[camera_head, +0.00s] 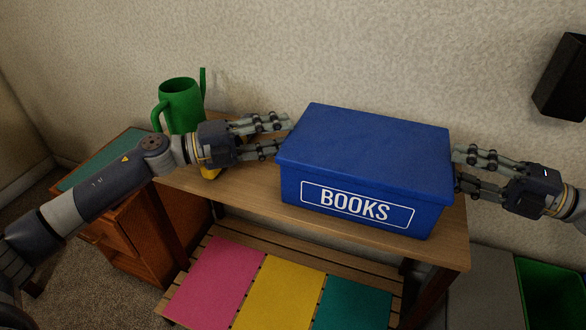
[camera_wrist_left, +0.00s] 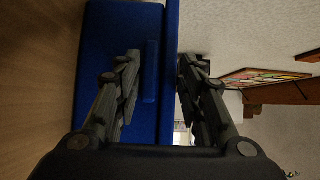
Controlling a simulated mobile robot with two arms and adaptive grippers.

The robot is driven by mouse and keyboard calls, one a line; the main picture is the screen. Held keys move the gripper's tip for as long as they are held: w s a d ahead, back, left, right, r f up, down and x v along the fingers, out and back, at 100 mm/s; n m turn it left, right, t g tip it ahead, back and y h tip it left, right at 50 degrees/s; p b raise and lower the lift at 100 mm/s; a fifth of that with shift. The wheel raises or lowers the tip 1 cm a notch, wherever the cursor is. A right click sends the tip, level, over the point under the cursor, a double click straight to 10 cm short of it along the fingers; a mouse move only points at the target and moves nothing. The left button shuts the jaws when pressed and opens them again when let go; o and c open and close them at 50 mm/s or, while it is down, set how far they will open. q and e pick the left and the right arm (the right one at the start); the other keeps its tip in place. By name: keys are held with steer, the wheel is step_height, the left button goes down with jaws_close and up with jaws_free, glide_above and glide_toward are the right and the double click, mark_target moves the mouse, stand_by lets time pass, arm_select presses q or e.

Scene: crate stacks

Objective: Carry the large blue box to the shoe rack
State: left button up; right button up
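The large blue box (camera_head: 365,150), lidded and labelled BOOKS, sits upright on a wooden top (camera_head: 250,200). My left gripper (camera_head: 283,134) is at the box's left end with its fingers spread. In the left wrist view the box (camera_wrist_left: 110,60) fills the left-centre, with a small blue bar standing out from its end. One finger lies in front of the box and the other is past its lid edge; contact is unclear. My right gripper (camera_head: 457,169) is at the right end, fingers apart; its tips are close to the box. I cannot tell which furniture is the shoe rack.
Below the top is a slatted shelf (camera_head: 223,246) with pink, yellow and teal panels. A green watering can (camera_head: 181,108) stands behind my left arm. A wooden cabinet (camera_head: 160,235) is at left, a green bin (camera_head: 550,285) at lower right, and a black wall-mounted object (camera_head: 562,78) at upper right.

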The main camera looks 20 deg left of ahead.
arm_select(q)
steer(key=shift+o, duration=0.9)
steer(key=shift+r, duration=0.15)
arm_select(e)
steer(key=shift+o, duration=0.9)
steer(key=shift+r, duration=0.15)
arm_select(q)
steer(key=v, duration=1.2)
arm_select(e)
steer(key=v, duration=1.2)
